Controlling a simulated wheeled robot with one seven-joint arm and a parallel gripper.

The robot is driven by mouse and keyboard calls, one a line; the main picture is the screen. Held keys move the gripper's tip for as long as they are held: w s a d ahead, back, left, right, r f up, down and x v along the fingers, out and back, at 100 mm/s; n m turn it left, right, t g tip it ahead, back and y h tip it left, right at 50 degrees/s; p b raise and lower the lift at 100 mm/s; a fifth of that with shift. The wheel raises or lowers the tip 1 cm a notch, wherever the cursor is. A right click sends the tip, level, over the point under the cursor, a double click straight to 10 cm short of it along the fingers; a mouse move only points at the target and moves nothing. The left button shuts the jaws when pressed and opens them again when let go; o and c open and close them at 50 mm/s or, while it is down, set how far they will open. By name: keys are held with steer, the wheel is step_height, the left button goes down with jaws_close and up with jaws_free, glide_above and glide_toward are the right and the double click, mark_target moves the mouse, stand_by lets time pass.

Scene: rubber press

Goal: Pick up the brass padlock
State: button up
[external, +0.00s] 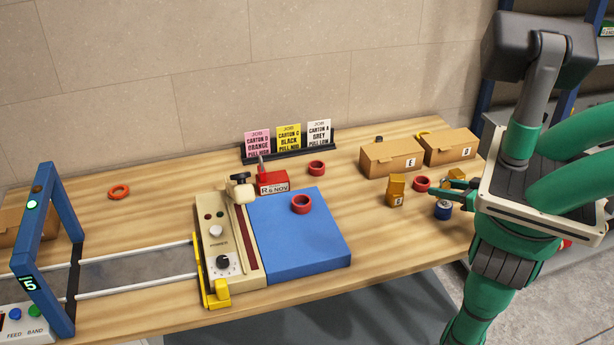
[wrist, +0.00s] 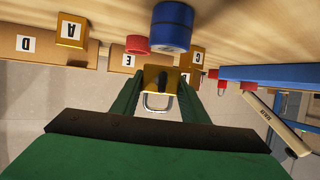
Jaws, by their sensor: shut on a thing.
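The brass padlock (wrist: 158,79) is between the two green fingers of my gripper (wrist: 160,84) in the wrist view. Its silver shackle (wrist: 156,103) points toward the palm, and a dark mark shows on its body. My gripper is shut on it. In the external view my gripper (external: 448,187) is over the right end of the wooden table, beside a blue roll (external: 443,211).
The blue roll (wrist: 172,26) and a red roll (wrist: 136,45) are close to the padlock. A small box (external: 395,200) and cartons (external: 390,160) (external: 449,148) stand near. A blue pad (external: 300,250) and a press panel (external: 222,260) lie left. The table's front right has free room.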

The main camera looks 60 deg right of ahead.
step_height(320, 180, up, 16)
glide_above(445, 187)
steer(key=shift+t+h, duration=0.3)
steer(key=shift+t, duration=0.1)
step_height(445, 187, down, 10)
steer(key=shift+d+r, duration=0.1)
steer(key=shift+f, duration=3.9)
steer(key=shift+f, duration=0.15)
steer(key=o, duration=1.3)
steer(key=shift+o, duration=0.2)
steer(key=v, duration=1.2)
